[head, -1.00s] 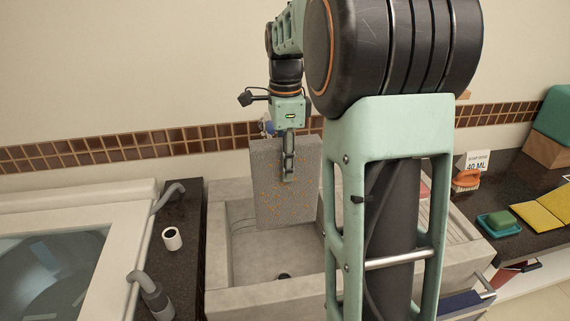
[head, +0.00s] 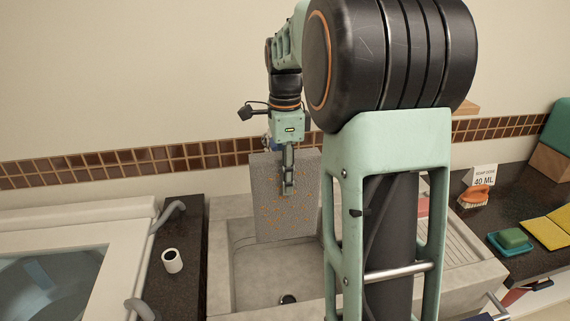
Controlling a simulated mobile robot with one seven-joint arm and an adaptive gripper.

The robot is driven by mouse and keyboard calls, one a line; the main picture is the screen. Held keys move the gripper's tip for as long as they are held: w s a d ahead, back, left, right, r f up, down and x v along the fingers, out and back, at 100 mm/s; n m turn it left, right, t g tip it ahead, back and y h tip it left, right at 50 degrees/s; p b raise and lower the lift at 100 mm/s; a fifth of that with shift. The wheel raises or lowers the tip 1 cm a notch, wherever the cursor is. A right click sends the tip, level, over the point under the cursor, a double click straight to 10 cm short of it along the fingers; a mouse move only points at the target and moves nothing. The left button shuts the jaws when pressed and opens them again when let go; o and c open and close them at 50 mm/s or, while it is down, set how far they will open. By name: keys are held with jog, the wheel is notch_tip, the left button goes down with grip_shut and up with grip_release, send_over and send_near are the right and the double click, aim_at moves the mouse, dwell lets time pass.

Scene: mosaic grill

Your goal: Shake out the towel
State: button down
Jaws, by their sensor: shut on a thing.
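A grey towel (head: 283,222) with orange specks hangs flat and upright in the head view, over the stone sink (head: 238,285). My gripper (head: 288,188) points down in front of the towel's upper part and is shut on it. The near finger lies against the towel's face; the far finger is hidden behind it. The towel's right edge is close beside my arm in the picture.
A dark counter (head: 190,225) with a white cylinder (head: 172,261) lies left of the sink. On the right counter are an orange brush (head: 474,196), a green soap on a teal dish (head: 512,238), yellow cloths (head: 548,232) and a small sign (head: 485,175). A tiled strip runs along the wall.

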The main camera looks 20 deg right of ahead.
jog(key=r, duration=0.7)
jog(key=shift+w, duration=0.2)
notch_tip(320, 180, down, 7)
notch_tip(320, 180, up, 7)
jog(key=shift+w+f, duration=0.15)
jog(key=shift+f, duration=0.05)
jog(key=shift+s+f, duration=0.55)
jog(key=shift+f, duration=0.25)
jog(key=f, duration=0.4)
jog(key=shift+w+f, duration=0.25)
jog(key=shift+w, duration=0.1)
